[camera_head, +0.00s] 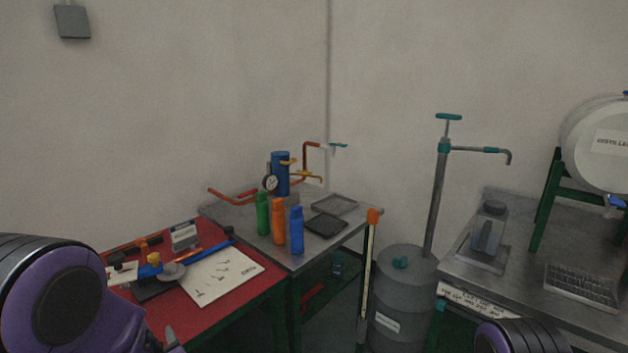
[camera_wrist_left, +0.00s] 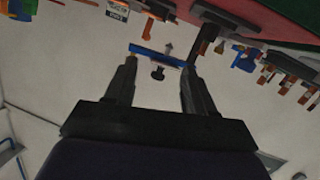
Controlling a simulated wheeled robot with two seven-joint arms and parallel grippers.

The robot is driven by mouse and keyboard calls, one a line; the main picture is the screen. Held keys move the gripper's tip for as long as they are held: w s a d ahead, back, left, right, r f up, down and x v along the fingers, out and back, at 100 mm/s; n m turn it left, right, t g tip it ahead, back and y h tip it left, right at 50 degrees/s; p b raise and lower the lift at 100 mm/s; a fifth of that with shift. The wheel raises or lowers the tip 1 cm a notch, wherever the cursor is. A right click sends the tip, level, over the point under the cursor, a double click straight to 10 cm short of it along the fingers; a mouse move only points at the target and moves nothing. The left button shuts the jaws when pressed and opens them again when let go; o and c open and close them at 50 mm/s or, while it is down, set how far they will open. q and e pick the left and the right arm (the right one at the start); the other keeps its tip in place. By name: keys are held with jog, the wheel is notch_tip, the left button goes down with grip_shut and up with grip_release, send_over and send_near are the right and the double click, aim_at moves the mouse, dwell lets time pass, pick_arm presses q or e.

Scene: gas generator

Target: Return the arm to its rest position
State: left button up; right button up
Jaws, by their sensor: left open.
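My left arm (camera_head: 60,300), purple and black, enters the head view at the lower left. Only a grey tip of my left gripper (camera_head: 172,338) shows there, at the bottom edge in front of the red table (camera_head: 255,285). In the left wrist view, my left gripper (camera_wrist_left: 159,64) has its two dark fingers apart. A blue bar (camera_wrist_left: 155,54) appears across the gap beyond the fingertips; I cannot tell its distance. Part of my right arm (camera_head: 520,337) shows at the bottom right. Its gripper is out of view.
The red table holds tools and a white sheet (camera_head: 220,273). Green (camera_head: 263,213), orange (camera_head: 278,222) and blue (camera_head: 297,231) bottles stand on the grey table (camera_head: 235,215) behind. A grey drum (camera_head: 405,275) stands right of it. The right bench (camera_head: 465,243) carries a jug (camera_head: 488,230).

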pick_arm(q)
jog(key=s+d+f+m+g+h, duration=0.2)
jog(key=s+f+g+h, duration=0.2)
jog(key=s+f, duration=0.95)
jog(key=s+f+g+h, duration=0.1)
jog(key=s+f+g, duration=0.1)
jog(key=s+f, duration=0.4)
jog(key=s+f+g, duration=0.3)
jog(key=s+f, duration=0.3)
jog(key=s, duration=0.5)
jog(key=shift+s+d+m+h, duration=0.3)
jog(key=shift+s+h, duration=0.1)
jog(key=shift+a, duration=0.1)
